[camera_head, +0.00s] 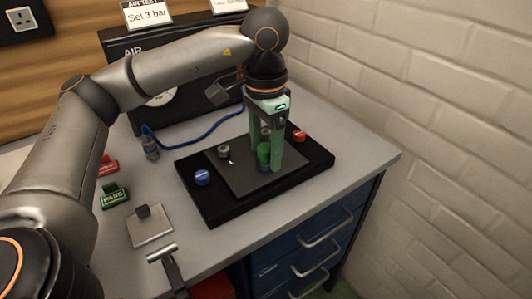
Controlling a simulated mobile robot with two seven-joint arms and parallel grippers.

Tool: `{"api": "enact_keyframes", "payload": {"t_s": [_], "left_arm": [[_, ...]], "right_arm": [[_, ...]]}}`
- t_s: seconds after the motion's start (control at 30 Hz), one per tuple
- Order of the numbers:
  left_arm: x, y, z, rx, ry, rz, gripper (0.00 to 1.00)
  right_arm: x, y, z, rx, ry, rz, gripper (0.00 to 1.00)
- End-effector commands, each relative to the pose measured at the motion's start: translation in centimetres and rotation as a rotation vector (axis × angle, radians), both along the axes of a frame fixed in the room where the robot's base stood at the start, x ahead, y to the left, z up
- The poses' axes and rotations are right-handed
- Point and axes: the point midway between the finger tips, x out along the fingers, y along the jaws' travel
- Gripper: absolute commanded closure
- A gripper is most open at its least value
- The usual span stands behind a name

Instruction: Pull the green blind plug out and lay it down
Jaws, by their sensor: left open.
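The green blind plug (264,152) stands upright on a dark block (240,184) that lies on a black tray (212,214). My left gripper (267,160) points down from above with its two green fingers apart. The plug shows between the fingers, low near their tips. I cannot tell whether either finger touches it. The plug's lower end and the place where it sits are partly hidden.
A blue knob (202,178), a grey fitting (224,152) and a red knob (299,136) surround the plug. A blue hose (205,133) runs behind. Red and green stamps (114,195) and a metal plate (150,232) stand left. A brick wall (430,110) bounds the right.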

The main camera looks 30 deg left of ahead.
Motion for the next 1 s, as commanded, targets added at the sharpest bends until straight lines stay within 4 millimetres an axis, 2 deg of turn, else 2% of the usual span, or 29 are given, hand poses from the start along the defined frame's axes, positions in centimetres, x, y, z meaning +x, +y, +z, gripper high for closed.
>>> {"api": "enact_keyframes", "payload": {"t_s": [0.1, 0.7, 1.0], "left_arm": [[0.01, 0.0, 0.02, 0.0, 0.0, 0.0, 0.32], [0.0, 0.0, 0.02, 0.0, 0.0, 0.0, 1.0], [0.0, 0.01, 0.02, 0.0, 0.0, 0.0, 1.0]], "right_arm": [[-0.03, -0.03, -0.02, 0.0, 0.001, 0.0, 0.5], [-0.05, -0.05, -0.06, -0.001, 0.003, 0.0, 0.5], [-0.04, -0.05, -0.05, -0.001, 0.003, 0.0, 0.5]]}}
